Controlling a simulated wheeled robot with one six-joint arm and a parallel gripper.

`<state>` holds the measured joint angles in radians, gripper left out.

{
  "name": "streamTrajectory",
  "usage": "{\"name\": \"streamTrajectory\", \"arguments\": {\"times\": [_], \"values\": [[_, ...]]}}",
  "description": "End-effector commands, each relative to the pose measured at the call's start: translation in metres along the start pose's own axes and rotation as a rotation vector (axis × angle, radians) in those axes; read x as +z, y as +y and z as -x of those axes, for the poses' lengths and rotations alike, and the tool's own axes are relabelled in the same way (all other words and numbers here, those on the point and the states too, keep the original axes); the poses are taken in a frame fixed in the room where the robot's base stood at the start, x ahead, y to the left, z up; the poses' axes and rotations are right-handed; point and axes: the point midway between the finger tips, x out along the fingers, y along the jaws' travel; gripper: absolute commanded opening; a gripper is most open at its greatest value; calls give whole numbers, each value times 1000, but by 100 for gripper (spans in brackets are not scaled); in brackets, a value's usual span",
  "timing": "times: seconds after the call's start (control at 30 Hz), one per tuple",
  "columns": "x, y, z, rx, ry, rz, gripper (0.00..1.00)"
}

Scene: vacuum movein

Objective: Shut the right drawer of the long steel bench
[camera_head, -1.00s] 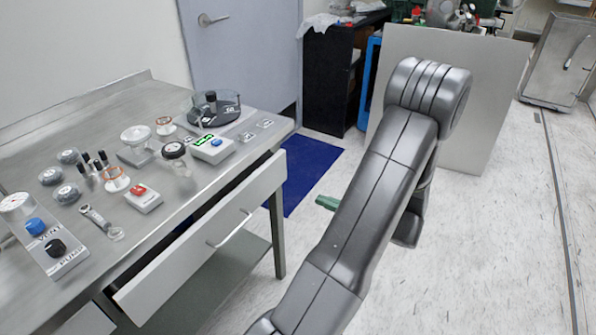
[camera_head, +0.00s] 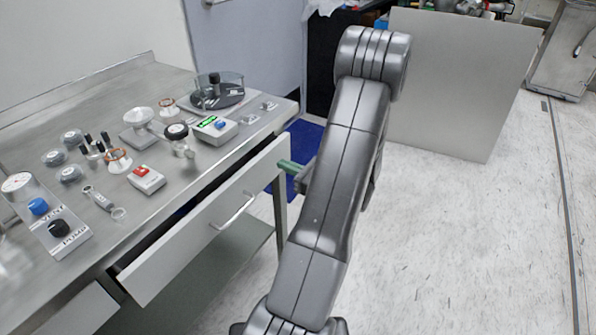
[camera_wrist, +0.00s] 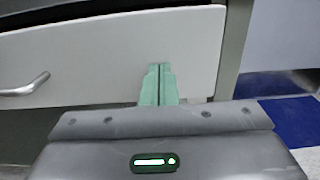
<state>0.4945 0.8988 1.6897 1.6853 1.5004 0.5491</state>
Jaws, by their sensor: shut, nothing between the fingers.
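The long steel bench (camera_head: 100,95) fills the left of the head view. Its right drawer (camera_head: 205,230) stands partly open, with a dark gap behind the top of its pale front. A bar handle (camera_head: 234,212) is on that front, and it also shows at the left of the wrist view (camera_wrist: 24,88). My gripper (camera_head: 289,166) has green fingers, shut and empty, at the drawer front's right end. In the wrist view the fingers (camera_wrist: 159,68) point at the drawer front (camera_wrist: 110,55), right of the handle. I cannot tell whether they touch it.
Lab items stand on the bench top, among them a gauge panel (camera_head: 48,215), a red-button box (camera_head: 146,179) and a round clear-walled device (camera_head: 216,92). A bench leg (camera_head: 281,215) is below the drawer's right end. A grey panel (camera_head: 455,85) stands behind my arm; open floor lies right.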

Motion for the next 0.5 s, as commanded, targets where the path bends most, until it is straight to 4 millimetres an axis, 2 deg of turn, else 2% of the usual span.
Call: {"name": "streamTrajectory", "arguments": {"times": [0.37,0.5], "values": [[0,0,-3,0,0,0,0],[0,0,-14,3,0,1,0]]}}
